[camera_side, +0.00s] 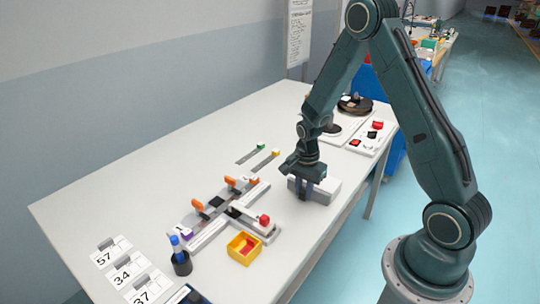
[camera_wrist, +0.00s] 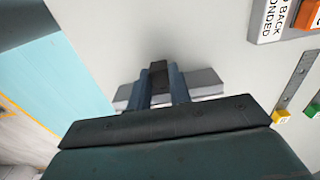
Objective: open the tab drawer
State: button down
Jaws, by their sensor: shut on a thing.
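The tab drawer is a low, light grey-white box (camera_side: 325,186) on the right part of the table. My gripper (camera_side: 305,190) points down at its near left side. In the wrist view the two blue-grey fingers (camera_wrist: 160,82) close on a small dark piece (camera_wrist: 158,68), which looks like the drawer's handle. The grey box (camera_wrist: 207,86) shows on both sides of the fingers there. How far the drawer stands out is hidden by my gripper.
Left of the drawer is a grey fixture (camera_side: 208,229) with orange clamps (camera_side: 199,205). Reels (camera_side: 355,105) stand behind.

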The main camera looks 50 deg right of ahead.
jog(key=shift+a, duration=3.2)
jog(key=c, duration=1.3)
grip_release()
jog(key=shift+r, duration=0.1)
notch_tip(320, 180, up, 14)
jog(key=shift+f, duration=0.15)
